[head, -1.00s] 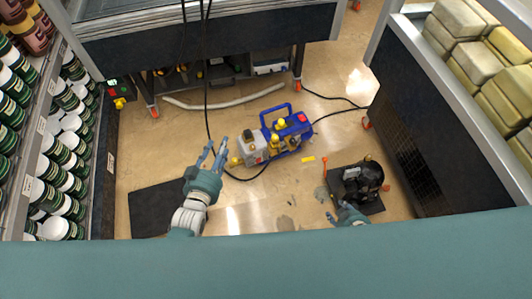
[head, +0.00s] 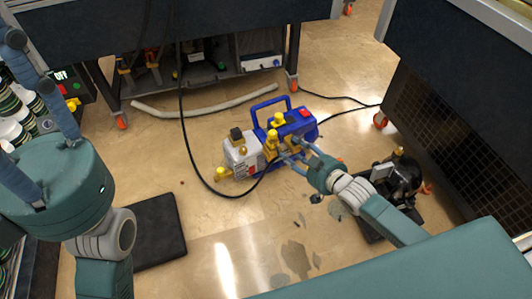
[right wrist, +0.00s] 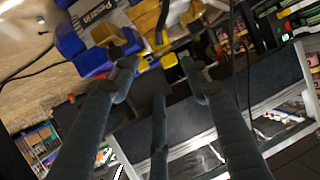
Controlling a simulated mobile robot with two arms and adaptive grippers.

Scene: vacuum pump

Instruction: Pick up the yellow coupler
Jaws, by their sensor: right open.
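The blue and grey vacuum pump (head: 302,127) stands on the floor. It bears several yellow fittings: a cap on top (head: 278,119), one just below it (head: 272,137) and one at its left end (head: 223,173). I cannot tell which yellow part is the coupler. My right gripper (head: 288,158) is open at the pump's front right side, its fingers partly covering the yellow body. In the right wrist view its fingers (right wrist: 160,78) are spread just short of yellow parts (right wrist: 150,22); contact is unclear. My left gripper (head: 32,118) is large at the left, fingers apart and empty.
A black cable (head: 183,120) hangs down and loops in front of the pump. A black machine (head: 400,182) stands right of my right gripper. A black mat (head: 158,232) lies at the left. A pale hose (head: 205,104) lies behind.

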